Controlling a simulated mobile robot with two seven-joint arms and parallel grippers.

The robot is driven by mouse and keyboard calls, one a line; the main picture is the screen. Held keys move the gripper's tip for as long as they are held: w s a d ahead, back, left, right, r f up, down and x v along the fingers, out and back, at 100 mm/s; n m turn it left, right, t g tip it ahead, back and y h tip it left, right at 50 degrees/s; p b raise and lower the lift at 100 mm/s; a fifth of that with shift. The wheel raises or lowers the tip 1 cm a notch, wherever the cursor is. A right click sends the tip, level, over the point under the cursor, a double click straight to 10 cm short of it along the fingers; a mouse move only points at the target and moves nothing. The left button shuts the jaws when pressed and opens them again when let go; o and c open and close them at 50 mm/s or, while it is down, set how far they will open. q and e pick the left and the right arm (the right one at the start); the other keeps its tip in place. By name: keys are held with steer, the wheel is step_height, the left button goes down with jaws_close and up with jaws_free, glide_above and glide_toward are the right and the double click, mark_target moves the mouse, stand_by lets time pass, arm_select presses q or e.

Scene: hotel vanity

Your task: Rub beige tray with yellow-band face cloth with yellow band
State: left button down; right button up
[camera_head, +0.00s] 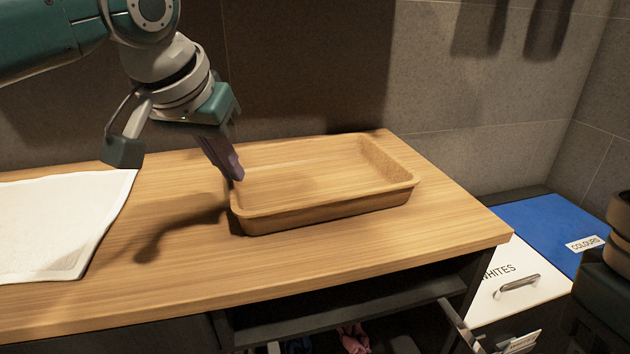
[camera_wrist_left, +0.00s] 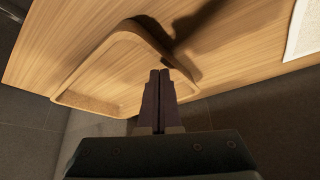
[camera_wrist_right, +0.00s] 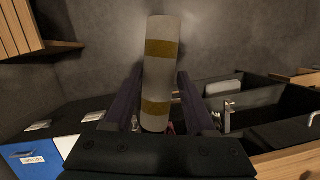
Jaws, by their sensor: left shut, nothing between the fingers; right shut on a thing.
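The beige tray (camera_head: 325,213) is a shallow rectangular tray on the wooden counter, empty; it also shows in the left wrist view (camera_wrist_left: 95,102). My left gripper (camera_head: 237,176) is shut and empty, its fingertips pointing down at the tray's left end. I cannot tell whether they touch the rim. In the left wrist view its closed fingers (camera_wrist_left: 160,75) overlap the tray's edge. In the right wrist view, the face cloth (camera_wrist_right: 161,80), a white roll with yellow bands, stands between the fingers of my right gripper (camera_wrist_right: 159,95), which is shut on it. The head view does not show this cloth.
A white towel (camera_head: 55,225) lies flat on the counter's left. Right of the counter (camera_head: 400,245) are a white lid marked WHITES (camera_head: 515,270) and a blue COLOURS lid (camera_head: 550,225). An open space below holds pink cloth (camera_head: 353,338). The counter front is clear.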

arm_select(q)
steer(key=shift+f, duration=0.55)
arm_select(e)
steer(key=shift+f, duration=0.25)
